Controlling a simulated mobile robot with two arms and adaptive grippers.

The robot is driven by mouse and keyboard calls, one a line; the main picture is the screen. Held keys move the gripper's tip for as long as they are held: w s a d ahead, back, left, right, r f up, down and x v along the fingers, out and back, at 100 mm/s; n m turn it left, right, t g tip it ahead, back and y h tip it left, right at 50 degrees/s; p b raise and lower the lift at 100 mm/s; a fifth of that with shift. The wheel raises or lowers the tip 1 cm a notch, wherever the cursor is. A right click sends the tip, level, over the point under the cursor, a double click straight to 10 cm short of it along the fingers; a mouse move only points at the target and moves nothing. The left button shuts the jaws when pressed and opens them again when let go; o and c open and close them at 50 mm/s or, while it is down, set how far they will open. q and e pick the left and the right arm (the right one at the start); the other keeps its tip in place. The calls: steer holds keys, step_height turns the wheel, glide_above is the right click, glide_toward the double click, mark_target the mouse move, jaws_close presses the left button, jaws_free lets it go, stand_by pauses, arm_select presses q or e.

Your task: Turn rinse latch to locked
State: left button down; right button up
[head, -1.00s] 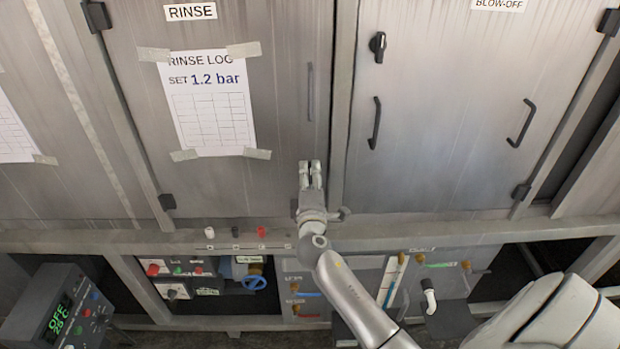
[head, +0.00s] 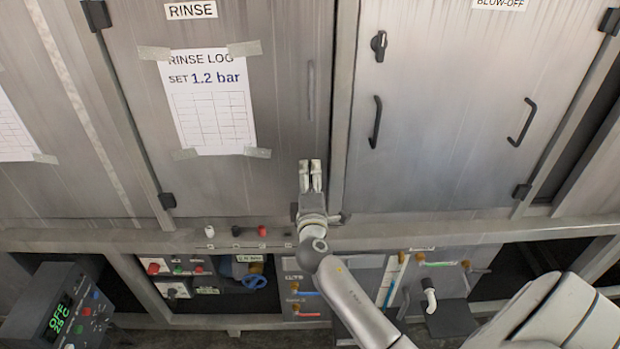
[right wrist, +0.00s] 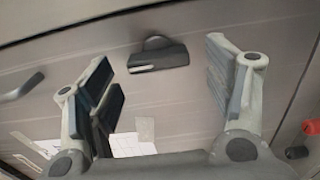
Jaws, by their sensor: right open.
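The rinse latch (right wrist: 158,56) is a dark bar on a round base, seen on the grey rinse door in the right wrist view. Its bar lies roughly parallel to the door's edge. My right gripper (right wrist: 165,85) is open, with the latch between its spread fingers in the picture and no contact visible. In the head view my right gripper (head: 311,176) is in front of the lower right part of the rinse door (head: 270,100) and covers the latch. My left gripper is not in view.
The rinse door has a slim vertical handle (head: 310,92) above my gripper. The blow-off door at right has its own dark latch (head: 378,45) and handles. A ledge with small knobs (head: 262,231) runs below. A control box (head: 62,315) stands at lower left.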

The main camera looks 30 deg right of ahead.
steer(key=v, duration=1)
steer(key=shift+s, duration=0.35)
steer(key=shift+a, duration=0.2)
steer(key=s+a+f+g+y, duration=0.2)
steer(key=s+f, duration=0.1)
steer(key=f, duration=0.8)
steer(key=s+a+f+m+g+y, duration=0.1)
steer(key=s+a+f+g+y, duration=0.15)
steer(key=f, duration=0.85)
steer(key=s+a+f+g+y, duration=0.2)
steer(key=f, duration=0.9)
steer(key=s+a+f+m+g+y, duration=0.2)
steer(key=s+f+m+g, duration=0.1)
steer(key=s+f, duration=1.1)
steer(key=s+f+m+g, duration=0.2)
steer(key=s+f, duration=0.2)
steer(key=s, duration=0.6)
steer(key=s+d+f+m+g+y, duration=0.1)
steer(key=s+f+m+g, duration=0.1)
steer(key=s, duration=0.9)
step_height(320, 180, down, 3)
steer(key=shift+r+m+g, duration=0.2)
steer(key=shift+m+g, duration=0.15)
steer(key=shift+m, duration=0.35)
